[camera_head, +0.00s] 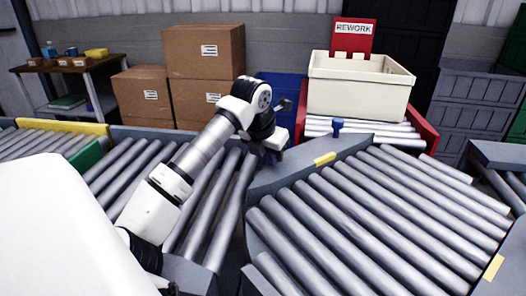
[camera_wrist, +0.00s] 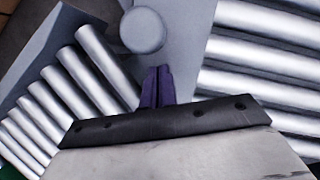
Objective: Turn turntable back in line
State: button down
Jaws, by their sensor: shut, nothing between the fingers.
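The turntable (camera_head: 262,178) is a grey-framed deck of rollers at the centre right of the head view. Yellow marks (camera_head: 325,158) sit on its edges. Its rollers lie at an angle to those of the conveyor on the left. A blue knob (camera_head: 337,125) stands at its far edge. My gripper (camera_head: 278,153) is over the gap between the left conveyor and the turntable, left of the blue knob. In the wrist view its purple fingers (camera_wrist: 157,88) are together and empty. A round grey post top (camera_wrist: 142,30) lies just beyond the fingertips; contact cannot be told.
A left conveyor (camera_head: 210,215) runs under my arm. A cream bin (camera_head: 360,88) stands on a red-sided roller lane behind the turntable, by a REWORK sign (camera_head: 354,38). Cardboard boxes (camera_head: 205,52) are stacked at the back left. Another conveyor (camera_head: 502,155) is at the right edge.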

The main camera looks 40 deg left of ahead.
jog(key=shift+w+a, duration=0.2)
jog(key=shift+w, duration=0.7)
